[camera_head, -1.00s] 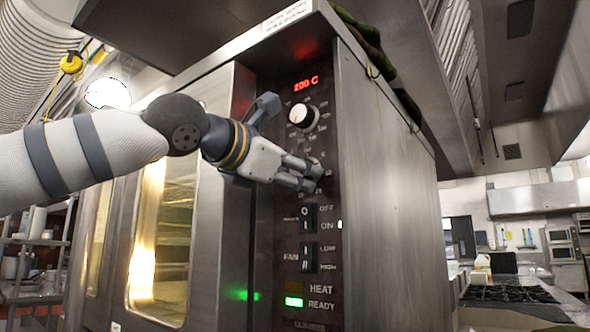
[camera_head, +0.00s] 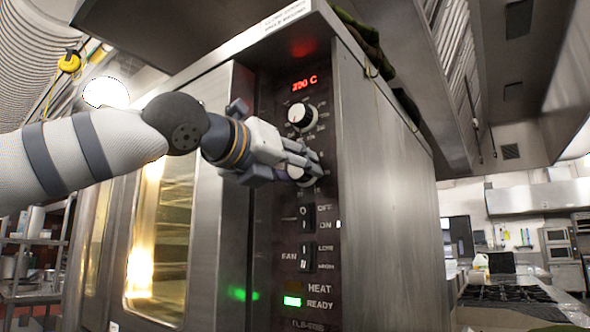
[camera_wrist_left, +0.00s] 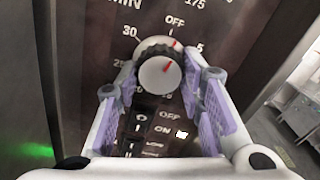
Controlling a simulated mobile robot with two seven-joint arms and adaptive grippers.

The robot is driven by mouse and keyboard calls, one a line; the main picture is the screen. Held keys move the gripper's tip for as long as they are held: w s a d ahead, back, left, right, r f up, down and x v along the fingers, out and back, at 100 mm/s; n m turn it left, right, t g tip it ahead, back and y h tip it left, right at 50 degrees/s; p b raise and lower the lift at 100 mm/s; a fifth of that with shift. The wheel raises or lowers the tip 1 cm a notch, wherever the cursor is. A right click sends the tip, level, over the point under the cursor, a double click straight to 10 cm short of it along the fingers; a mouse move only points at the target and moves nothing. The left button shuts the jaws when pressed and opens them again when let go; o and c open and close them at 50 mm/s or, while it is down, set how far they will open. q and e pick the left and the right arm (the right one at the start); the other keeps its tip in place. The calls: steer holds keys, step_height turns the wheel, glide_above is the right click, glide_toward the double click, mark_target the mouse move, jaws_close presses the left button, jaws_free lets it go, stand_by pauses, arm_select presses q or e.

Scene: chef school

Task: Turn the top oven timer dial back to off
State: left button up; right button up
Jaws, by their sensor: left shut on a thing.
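The timer dial (camera_head: 298,172) is the lower knob on the oven's dark control panel, mostly covered by my fingers in the head view. In the left wrist view the dial (camera_wrist_left: 160,70) is a silver knob with a dark ribbed edge. Its red mark points up and right, between OFF and 5, nearer OFF. My left gripper (camera_head: 308,167) is shut on the dial, its purple-padded fingers on either side; the left gripper also shows in the left wrist view (camera_wrist_left: 168,88). My right gripper is not in view.
A second knob (camera_head: 301,115), for temperature, sits just above under a red 200 C display (camera_head: 304,84). OFF/ON (camera_head: 308,216) and FAN (camera_head: 306,257) rocker switches lie below. A green READY light (camera_head: 292,301) glows. The glass oven door (camera_head: 165,235) is at left.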

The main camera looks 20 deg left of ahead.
arm_select(q)
steer(key=shift+r+n, duration=0.1)
steer(key=shift+n, duration=1.5)
steer(key=o, duration=1.2)
steer(key=shift+c, duration=0.2)
steer(key=v, duration=1.2)
